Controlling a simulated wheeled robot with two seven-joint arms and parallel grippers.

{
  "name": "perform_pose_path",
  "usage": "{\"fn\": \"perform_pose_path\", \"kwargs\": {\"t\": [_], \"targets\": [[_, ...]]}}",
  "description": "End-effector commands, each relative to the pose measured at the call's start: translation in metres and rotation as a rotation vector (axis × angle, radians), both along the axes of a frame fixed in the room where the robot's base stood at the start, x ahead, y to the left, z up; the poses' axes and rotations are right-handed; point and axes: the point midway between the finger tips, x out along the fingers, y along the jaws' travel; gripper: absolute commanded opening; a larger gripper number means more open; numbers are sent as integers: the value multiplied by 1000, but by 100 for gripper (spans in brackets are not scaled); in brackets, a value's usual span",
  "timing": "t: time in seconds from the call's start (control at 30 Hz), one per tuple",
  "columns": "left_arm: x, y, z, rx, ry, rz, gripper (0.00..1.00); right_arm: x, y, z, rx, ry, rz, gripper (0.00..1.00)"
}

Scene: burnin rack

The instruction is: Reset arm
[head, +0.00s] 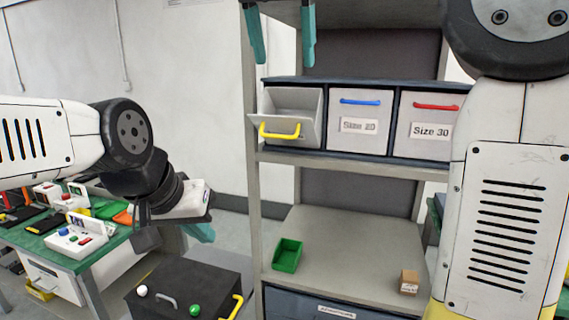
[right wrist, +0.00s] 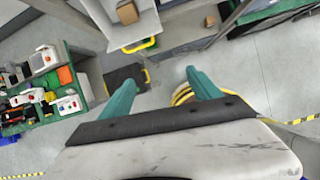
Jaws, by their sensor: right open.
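My left gripper (head: 203,232) hangs at the end of my left arm, in front of and left of the rack. One teal finger shows below the wrist, and its opening is hidden. My right gripper (head: 283,62) is raised at the top of the head view, before the rack's upper part, with its two teal fingers wide apart. It also shows in the right wrist view (right wrist: 162,90), open with nothing between the fingers. My right arm (head: 505,220) stands upright along the right side and covers part of the rack.
The grey rack (head: 340,160) holds a tilted-out bin (head: 292,105) with a yellow handle, beside two labelled bins. A green tray (head: 287,255) and small brown box (head: 409,281) sit lower. A dark cabinet (head: 175,275) and green workbench (head: 95,250) stand left.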

Motion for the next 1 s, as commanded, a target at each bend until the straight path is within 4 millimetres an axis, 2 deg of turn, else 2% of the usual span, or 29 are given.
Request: {"fn": "perform_pose_path", "kwargs": {"t": [0.17,0.37,0.57,0.67,0.8,1.0], "targets": [[0,0,0,0,-1,0,0,-1,-9,-10,55,-22,-111,72],[0,0,0,0,-1,0,0,-2,-27,-31,161,-54,-317,72],[0,0,0,0,-1,0,0,-9,-55,-71,339,-83,-649,72],[0,0,0,0,-1,0,0,-18,-76,-104,484,-91,-912,72],[0,0,0,0,-1,0,0,-39,-107,-165,741,-80,-1375,72],[0,0,0,0,-1,0,0,-75,-136,-248,1084,-17,-2005,72]]}}
